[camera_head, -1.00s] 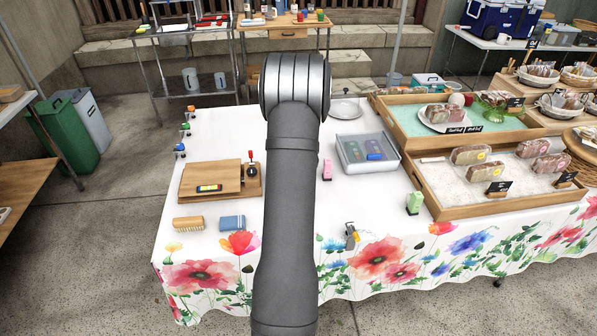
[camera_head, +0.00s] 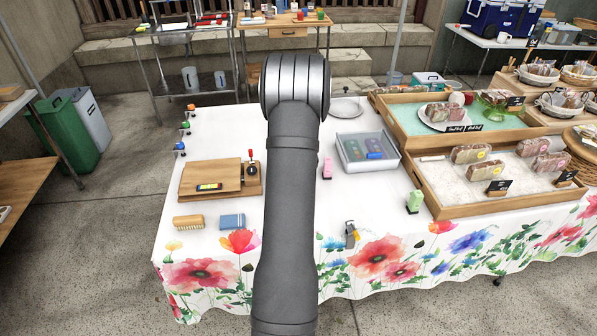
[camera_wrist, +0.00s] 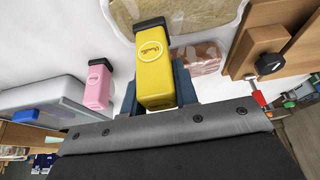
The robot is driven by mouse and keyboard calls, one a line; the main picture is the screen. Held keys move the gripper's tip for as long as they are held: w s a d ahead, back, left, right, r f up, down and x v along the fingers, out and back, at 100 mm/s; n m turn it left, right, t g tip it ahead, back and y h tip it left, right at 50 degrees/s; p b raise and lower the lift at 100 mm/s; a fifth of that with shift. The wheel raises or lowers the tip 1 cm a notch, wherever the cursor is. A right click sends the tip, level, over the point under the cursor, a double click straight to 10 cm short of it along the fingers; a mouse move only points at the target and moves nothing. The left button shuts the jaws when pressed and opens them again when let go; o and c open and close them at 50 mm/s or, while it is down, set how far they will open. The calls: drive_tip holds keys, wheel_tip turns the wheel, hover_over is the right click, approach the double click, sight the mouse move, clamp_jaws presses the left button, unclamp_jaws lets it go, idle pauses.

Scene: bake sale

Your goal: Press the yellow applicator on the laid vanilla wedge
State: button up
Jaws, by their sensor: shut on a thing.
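In the wrist view, the yellow applicator (camera_wrist: 155,62), with a black end and a round emblem, is held between the dark blue fingers of my gripper (camera_wrist: 157,90). A clear-wrapped, pinkish-brown wedge (camera_wrist: 202,60) lies on the white cloth just right of the applicator, partly hidden by a finger. Its label is not readable, and I cannot tell whether the applicator touches it. In the head view, my arm hides the gripper, the yellow applicator and this wedge.
A pink applicator (camera_wrist: 99,82) stands left of the yellow one, near a clear bin (camera_head: 345,168). A wooden board fixture (camera_head: 225,191) lies to the right in the wrist view. A green applicator (camera_head: 414,201) stands by the wooden trays (camera_head: 455,212).

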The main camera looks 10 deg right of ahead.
drive_tip(key=shift+r, duration=3.5)
drive_tip(key=shift+d, duration=0.1)
